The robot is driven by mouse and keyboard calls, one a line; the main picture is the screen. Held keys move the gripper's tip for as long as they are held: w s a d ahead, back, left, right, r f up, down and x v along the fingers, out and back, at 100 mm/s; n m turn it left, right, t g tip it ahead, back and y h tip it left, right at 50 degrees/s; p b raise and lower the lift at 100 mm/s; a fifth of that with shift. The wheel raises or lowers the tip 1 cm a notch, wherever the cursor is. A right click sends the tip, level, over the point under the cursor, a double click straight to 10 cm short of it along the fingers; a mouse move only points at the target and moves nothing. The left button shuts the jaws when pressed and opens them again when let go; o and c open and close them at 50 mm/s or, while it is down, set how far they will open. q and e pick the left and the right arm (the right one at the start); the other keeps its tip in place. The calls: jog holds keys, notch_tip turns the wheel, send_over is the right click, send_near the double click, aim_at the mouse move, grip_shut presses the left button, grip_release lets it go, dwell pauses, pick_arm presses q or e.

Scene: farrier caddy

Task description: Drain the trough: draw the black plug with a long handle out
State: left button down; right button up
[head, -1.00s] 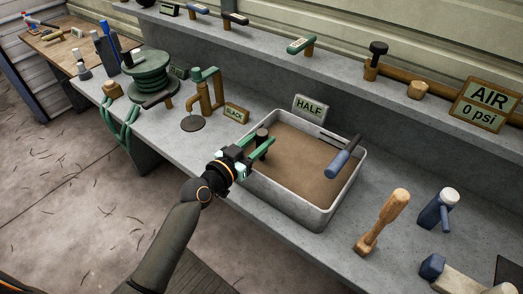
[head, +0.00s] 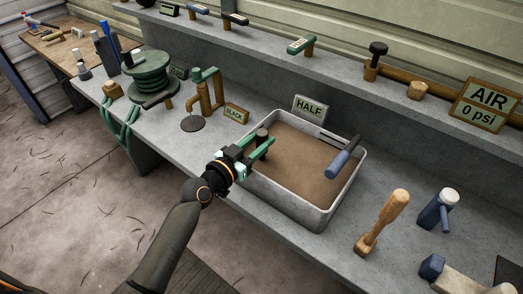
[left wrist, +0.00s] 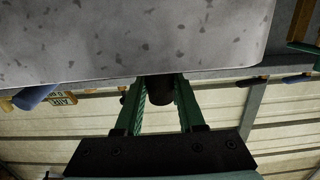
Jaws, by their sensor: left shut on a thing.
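The trough (head: 357,177) is a grey-white tub on the bench, filled with brown, murky content, with a sign reading HALF (head: 309,107) behind it. The black plug's handle top (head: 262,133) shows as a dark round knob at the trough's left end. My left gripper (head: 264,146) reaches over the left rim, its green fingers shut on the plug's handle. In the left wrist view the dark handle (left wrist: 160,90) sits between the two green fingers, beside the speckled trough wall (left wrist: 140,35). The plug's lower part is hidden. My right gripper is not in view.
A blue-handled tool (head: 343,158) lies across the trough's right rim. A wooden mallet (head: 383,222) and a blue-grey hammer (head: 437,211) stand to the right. A green hose reel (head: 149,76), a tap (head: 209,92) and a SLACK sign (head: 236,113) are left.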

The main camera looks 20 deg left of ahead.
aim_at(260, 134)
pick_arm(q)
jog(key=shift+r+p, duration=1)
jog(key=shift+r, duration=0.1)
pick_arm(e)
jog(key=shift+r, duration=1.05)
pick_arm(q)
jog(key=shift+r+p, duration=0.7)
jog(key=shift+r, duration=0.05)
jog(key=shift+r+p, duration=1.35)
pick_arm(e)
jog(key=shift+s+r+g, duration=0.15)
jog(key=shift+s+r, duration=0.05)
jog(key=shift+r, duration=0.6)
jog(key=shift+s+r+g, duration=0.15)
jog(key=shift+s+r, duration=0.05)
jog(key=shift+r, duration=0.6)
